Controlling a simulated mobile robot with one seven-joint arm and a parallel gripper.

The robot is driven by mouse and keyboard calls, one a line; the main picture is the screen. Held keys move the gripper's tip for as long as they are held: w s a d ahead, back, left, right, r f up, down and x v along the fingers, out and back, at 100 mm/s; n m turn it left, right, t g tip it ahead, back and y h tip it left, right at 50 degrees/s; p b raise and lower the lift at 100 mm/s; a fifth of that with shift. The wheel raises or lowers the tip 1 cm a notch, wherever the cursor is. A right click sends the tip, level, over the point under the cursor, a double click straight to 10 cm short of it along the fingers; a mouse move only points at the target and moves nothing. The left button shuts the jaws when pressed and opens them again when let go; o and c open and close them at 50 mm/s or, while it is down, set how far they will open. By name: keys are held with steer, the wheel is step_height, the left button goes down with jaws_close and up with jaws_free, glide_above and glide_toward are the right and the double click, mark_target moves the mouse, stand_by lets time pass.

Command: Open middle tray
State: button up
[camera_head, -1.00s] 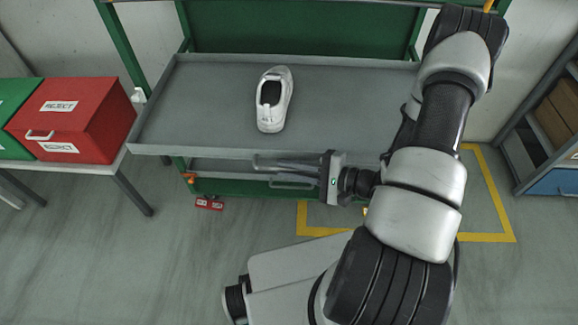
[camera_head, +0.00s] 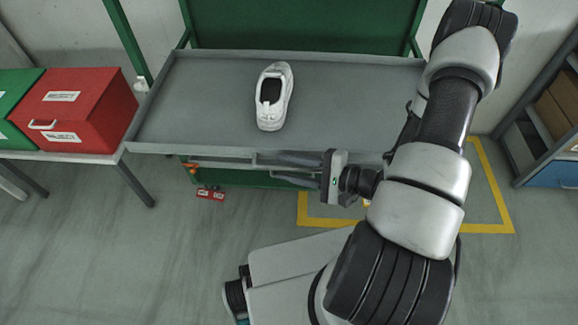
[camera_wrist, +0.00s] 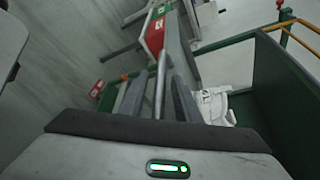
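The green rack (camera_head: 305,22) holds a wide grey upper tray (camera_head: 200,100) with a white shoe (camera_head: 274,96) on it. Below its front edge a strip of a lower grey tray (camera_head: 215,162) shows; most of that tray is hidden. My gripper (camera_head: 282,168) is at the rack's front, just under the upper tray's edge, with its fingers pointing left. In the wrist view my gripper (camera_wrist: 157,85) is open, and a thin grey handle bar (camera_wrist: 161,80) lies between its fingers, with gaps on both sides. The shoe also shows there (camera_wrist: 214,104), at the right.
A red reject box (camera_head: 85,105) and a green box (camera_head: 15,95) stand on a table at the left. A shelf (camera_head: 540,130) with cartons is at the right. Yellow floor lines (camera_head: 400,226) run below the rack. The floor at the left front is clear.

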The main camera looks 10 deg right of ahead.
stand_by(0.4)
steer(key=p+v, duration=0.1)
steer(key=v, duration=1.6)
steer(key=shift+d+p, duration=0.25)
steer(key=shift+p, duration=0.05)
steer(key=shift+r, duration=0.15)
